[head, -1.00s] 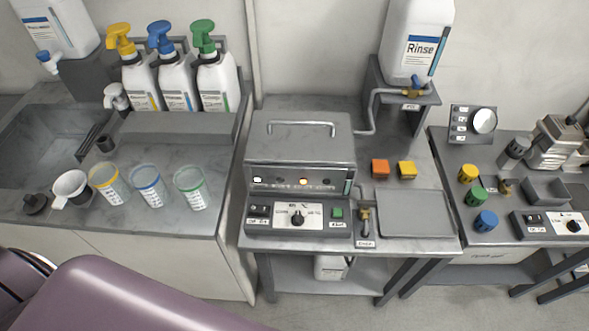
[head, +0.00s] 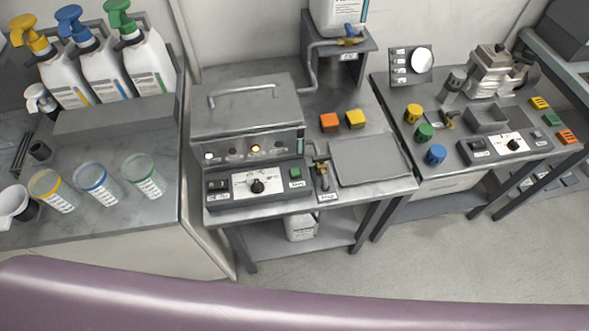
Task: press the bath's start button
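The bath (head: 246,104) is a grey metal box with a handled lid, shut, on the middle table. Its front panel has a row of small lamps, the leftmost white and one near the middle lit yellow. Below is a control box (head: 256,190) with a black rocker switch (head: 217,185) at left, a black dial (head: 257,186) in the middle and a green button (head: 295,172) at right, which appears to be the start button. The label under it is too small to read. Neither gripper is in view.
A drain tap (head: 322,176) and a flat grey plate (head: 369,160) lie right of the bath. Orange (head: 329,122) and yellow (head: 355,119) blocks sit behind. Cups and pump bottles (head: 149,60) stand on the left counter. A mauve padded surface (head: 300,300) crosses the foreground.

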